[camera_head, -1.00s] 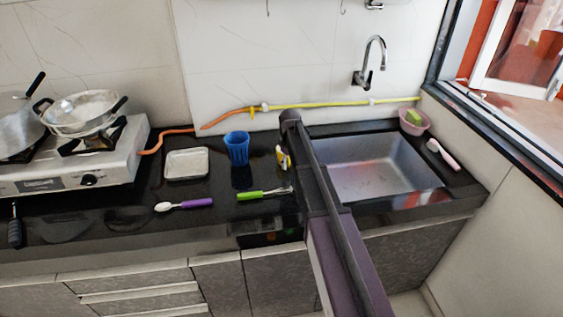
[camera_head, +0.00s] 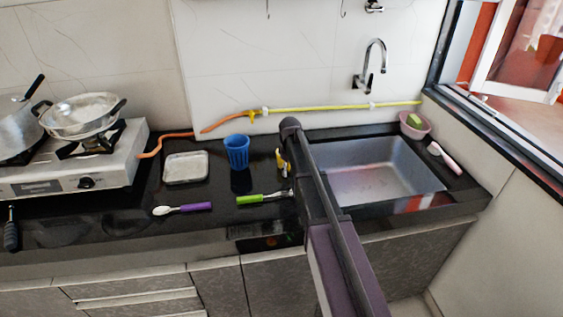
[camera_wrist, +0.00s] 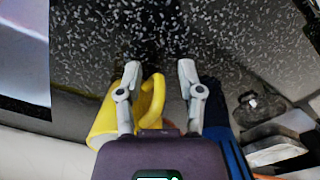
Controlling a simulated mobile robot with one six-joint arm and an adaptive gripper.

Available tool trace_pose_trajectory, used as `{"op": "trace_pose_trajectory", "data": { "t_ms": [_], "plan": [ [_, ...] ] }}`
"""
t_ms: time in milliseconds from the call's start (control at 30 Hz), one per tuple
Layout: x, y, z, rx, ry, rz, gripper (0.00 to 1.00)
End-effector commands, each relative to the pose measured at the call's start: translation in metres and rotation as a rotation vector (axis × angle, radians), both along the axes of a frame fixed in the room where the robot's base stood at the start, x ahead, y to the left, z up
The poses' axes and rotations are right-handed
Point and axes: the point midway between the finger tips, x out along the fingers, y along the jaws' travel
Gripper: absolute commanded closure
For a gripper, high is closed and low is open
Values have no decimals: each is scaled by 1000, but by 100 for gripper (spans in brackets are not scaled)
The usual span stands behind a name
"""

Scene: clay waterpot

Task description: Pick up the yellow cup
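The yellow cup (camera_wrist: 104,122) is at the left of the wrist view, close to my gripper (camera_wrist: 158,70). Its curved handle (camera_wrist: 151,100) shows between the two grey fingers. The left finger crosses in front of the cup; I cannot tell whether it touches. The fingers are apart, with a gap between the handle and the right finger. In the head view only a small part of the yellow cup (camera_head: 281,155) shows beside my arm, which hides much of it and the gripper.
A blue cup (camera_head: 237,151) stands left of the yellow cup. A green-handled utensil (camera_head: 262,198), a purple-handled spoon (camera_head: 184,208) and a pale square dish (camera_head: 186,168) lie on the dark counter. The sink (camera_head: 372,168) is to the right, the stove (camera_head: 75,165) at the left.

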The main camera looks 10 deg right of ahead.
Motion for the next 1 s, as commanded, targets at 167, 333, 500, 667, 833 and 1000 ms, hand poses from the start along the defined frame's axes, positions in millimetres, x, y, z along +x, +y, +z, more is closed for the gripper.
{"op": "trace_pose_trajectory", "data": {
  "t_ms": [167, 333, 500, 667, 833, 1000],
  "plan": [
    [0, 0, 0, 0, 0, 0, 100],
    [0, 0, 0, 0, 0, 0, 100],
    [0, 0, 0, 0, 0, 0, 100],
    [0, 0, 2, 0, 0, 0, 100],
    [0, 0, 9, 0, 0, 0, 100],
    [0, 0, 21, 0, 0, 0, 100]
  ]
}}
